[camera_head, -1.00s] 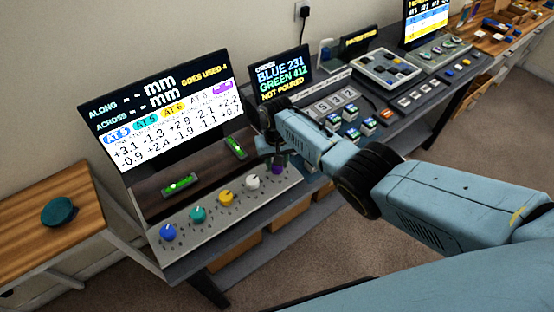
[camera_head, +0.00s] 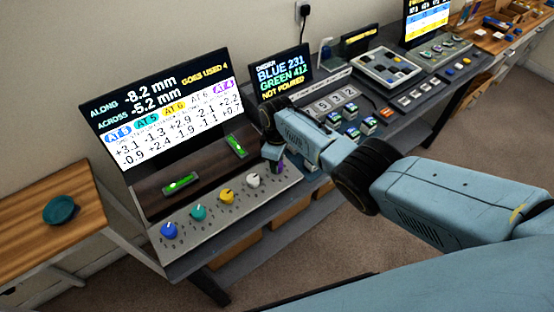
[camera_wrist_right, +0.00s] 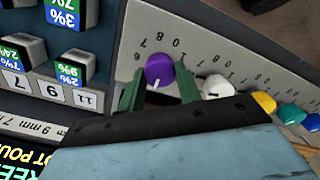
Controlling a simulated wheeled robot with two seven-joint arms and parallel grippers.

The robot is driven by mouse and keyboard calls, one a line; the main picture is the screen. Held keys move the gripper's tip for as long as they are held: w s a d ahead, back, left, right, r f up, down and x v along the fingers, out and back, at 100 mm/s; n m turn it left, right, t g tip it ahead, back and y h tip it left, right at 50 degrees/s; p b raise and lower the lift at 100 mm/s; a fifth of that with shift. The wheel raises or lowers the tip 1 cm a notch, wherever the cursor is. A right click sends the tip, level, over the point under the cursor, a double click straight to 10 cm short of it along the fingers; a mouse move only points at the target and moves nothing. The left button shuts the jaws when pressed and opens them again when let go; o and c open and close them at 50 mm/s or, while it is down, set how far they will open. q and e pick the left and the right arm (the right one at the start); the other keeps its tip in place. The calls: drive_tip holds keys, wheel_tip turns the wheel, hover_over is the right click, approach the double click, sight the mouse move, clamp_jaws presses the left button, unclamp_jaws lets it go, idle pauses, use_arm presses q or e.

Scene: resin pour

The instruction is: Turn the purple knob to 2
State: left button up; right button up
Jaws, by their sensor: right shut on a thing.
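The purple knob (camera_wrist_right: 159,70) is on the light grey knob panel, with its white pointer line toward the bottom of the wrist view. My right gripper (camera_wrist_right: 158,88) is shut on it, one green finger on each side. In the head view, the right gripper (camera_head: 277,160) is at the right end of the knob row and mostly hides the purple knob. The screen (camera_head: 165,105) reads -8.2 mm along and -5.2 mm across, and its purple label reads AT 4. My left gripper is not in view.
White (camera_head: 253,180), yellow (camera_head: 226,195), teal (camera_head: 198,212) and blue (camera_head: 168,230) knobs stand left along the panel. Two green levels (camera_head: 181,184) lie behind them. Small printed cubes (camera_head: 351,132) stand to the right. A side table (camera_head: 35,240) holds a teal dish (camera_head: 61,210).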

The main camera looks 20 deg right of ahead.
drive_tip(key=n, duration=0.4)
drive_tip(key=shift+n, duration=0.3)
drive_tip(key=n, duration=0.3)
drive_tip(key=shift+n, duration=0.4)
drive_tip(key=n, duration=0.3)
drive_tip(key=shift+n+b, duration=0.3)
drive_tip(key=shift+b, duration=0.05)
drive_tip(key=shift+s+n, duration=0.1)
drive_tip(key=shift+n, duration=1.8)
drive_tip(key=shift+b, duration=0.3)
drive_tip(key=o, duration=1)
drive_tip(key=shift+r, duration=0.1)
